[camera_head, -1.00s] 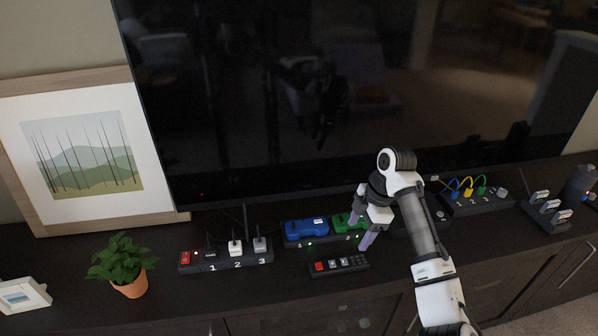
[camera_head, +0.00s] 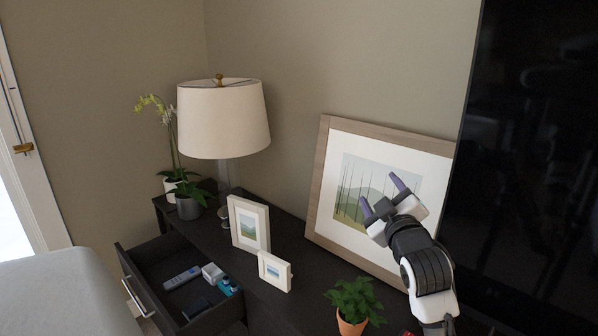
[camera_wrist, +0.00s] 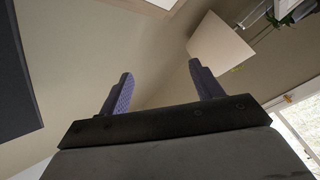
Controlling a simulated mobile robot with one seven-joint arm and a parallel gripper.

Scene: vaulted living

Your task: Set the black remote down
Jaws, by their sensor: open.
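My gripper (camera_head: 382,193) is raised in front of the framed picture in the head view, its two purple fingers apart and nothing between them. In the wrist view the open fingers (camera_wrist: 160,78) also show empty, with wall and ceiling beyond. I cannot make out the black remote for certain in either current view. A small dark item (camera_head: 197,308) lies in the open drawer (camera_head: 190,250), but I cannot tell what it is. A light grey remote-like item (camera_head: 182,277) lies behind it.
The dark cabinet top (camera_head: 205,233) carries a lamp (camera_head: 222,120), an orchid (camera_head: 172,150), two small frames (camera_head: 249,224) (camera_head: 274,271), a large frame (camera_head: 318,185) and a potted plant (camera_head: 354,300). The television (camera_head: 540,150) stands at right. The drawer juts out at lower left.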

